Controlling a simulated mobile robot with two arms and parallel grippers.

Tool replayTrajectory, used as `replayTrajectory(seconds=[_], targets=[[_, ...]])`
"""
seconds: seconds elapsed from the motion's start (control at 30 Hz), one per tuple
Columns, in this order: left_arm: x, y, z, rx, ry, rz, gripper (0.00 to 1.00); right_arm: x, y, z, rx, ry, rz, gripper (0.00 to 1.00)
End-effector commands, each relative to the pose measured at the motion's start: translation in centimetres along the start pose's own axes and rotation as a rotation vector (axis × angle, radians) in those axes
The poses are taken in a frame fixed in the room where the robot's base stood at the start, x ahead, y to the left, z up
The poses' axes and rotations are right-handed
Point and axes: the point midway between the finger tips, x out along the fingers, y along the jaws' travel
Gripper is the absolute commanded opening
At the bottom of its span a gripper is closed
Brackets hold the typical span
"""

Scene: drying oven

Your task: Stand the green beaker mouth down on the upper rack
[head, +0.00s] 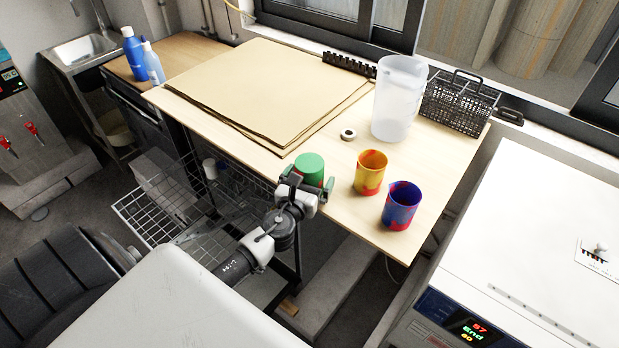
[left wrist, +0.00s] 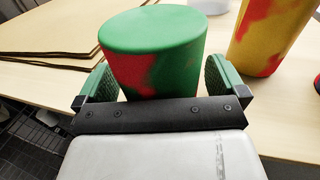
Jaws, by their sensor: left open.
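The green beaker (head: 309,168) has red patches and stands on the wooden table near its front edge. Its closed base faces up, so it is mouth down. In the left wrist view the beaker (left wrist: 155,45) is between the two green finger pads. My left gripper (head: 304,186) is open, with one finger on each side of the beaker; the left wrist view also shows the gripper (left wrist: 155,85). I cannot tell whether the pads touch it. A wire rack (head: 128,207) sticks out below the table at the left, partly hidden by my arm. My right gripper is out of view.
A yellow-red beaker (head: 369,173) and a blue-red beaker (head: 401,206) stand right of the green one. A white machine (head: 545,215) is at the right.

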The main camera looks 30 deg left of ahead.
Motion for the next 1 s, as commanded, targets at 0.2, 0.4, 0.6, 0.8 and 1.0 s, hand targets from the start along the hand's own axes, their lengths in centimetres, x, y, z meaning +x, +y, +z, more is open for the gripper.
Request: replayTrajectory(seconds=[0.2, 0.4, 0.6, 0.8, 1.0], targets=[[-2.1, 0.0, -0.2, 0.001, 0.002, 0.000, 1.00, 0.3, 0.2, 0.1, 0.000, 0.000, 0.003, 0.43], [-6.1, 0.0, -0.3, 0.000, 0.003, 0.000, 1.00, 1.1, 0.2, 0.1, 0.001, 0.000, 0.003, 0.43], [-9.3, 0.0, -0.3, 0.000, 0.002, 0.000, 1.00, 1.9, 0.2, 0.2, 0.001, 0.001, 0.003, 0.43], [-10.7, 0.0, -0.1, 0.000, 0.000, 0.001, 1.00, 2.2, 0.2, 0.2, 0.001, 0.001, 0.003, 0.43], [-10.8, 0.0, 0.0, 0.000, 0.000, 0.001, 1.00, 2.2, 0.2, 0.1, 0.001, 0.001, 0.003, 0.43]])
